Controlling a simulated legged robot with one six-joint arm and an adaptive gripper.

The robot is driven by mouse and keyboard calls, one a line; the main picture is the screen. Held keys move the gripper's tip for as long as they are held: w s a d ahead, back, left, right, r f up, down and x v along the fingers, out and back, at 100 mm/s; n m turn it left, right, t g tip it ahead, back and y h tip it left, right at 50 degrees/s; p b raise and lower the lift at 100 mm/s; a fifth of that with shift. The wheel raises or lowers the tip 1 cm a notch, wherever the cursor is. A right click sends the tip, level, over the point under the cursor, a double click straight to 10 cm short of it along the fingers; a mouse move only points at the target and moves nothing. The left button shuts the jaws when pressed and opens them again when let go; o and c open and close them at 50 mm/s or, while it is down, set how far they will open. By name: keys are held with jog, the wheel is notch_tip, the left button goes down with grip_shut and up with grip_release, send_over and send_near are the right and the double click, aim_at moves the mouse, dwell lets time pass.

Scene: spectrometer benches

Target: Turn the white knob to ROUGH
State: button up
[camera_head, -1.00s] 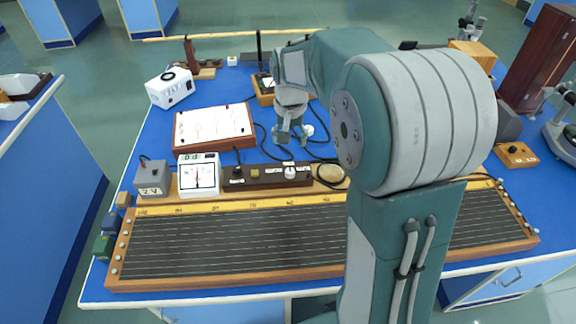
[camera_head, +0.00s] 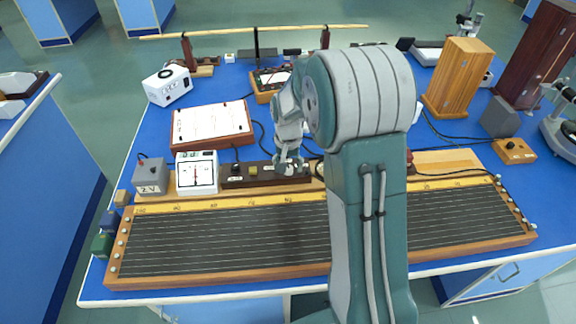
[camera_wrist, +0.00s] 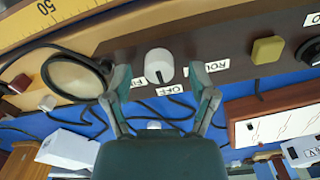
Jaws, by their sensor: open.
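The white knob (camera_wrist: 159,65) sits on a dark brown strip (camera_wrist: 225,62) in the wrist view. A dark line on it points down in the picture, toward the OFF label (camera_wrist: 178,87). The partly covered ROUGH label (camera_wrist: 207,67) is right of the knob, and a partly covered FINE label (camera_wrist: 138,83) is at its lower left. My gripper (camera_wrist: 158,74) is open, with one finger on each side of the knob and gaps visible between. In the head view my gripper (camera_head: 289,166) is over the strip (camera_head: 235,182) and hides the knob.
A yellow button (camera_wrist: 267,49) is on the strip beside the knob. A round pale disc (camera_wrist: 76,77) with a dark cable lies on the other side. A white meter (camera_head: 197,173) stands left of the strip, and the long wire board (camera_head: 230,240) lies in front.

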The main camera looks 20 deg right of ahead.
jog(key=shift+f, duration=0.2)
grip_shut()
jog(key=shift+n, duration=0.3)
jog(key=n, duration=1.1)
dwell(0.3)
jog(key=shift+s+n, duration=0.1)
jog(key=shift+n, duration=0.2)
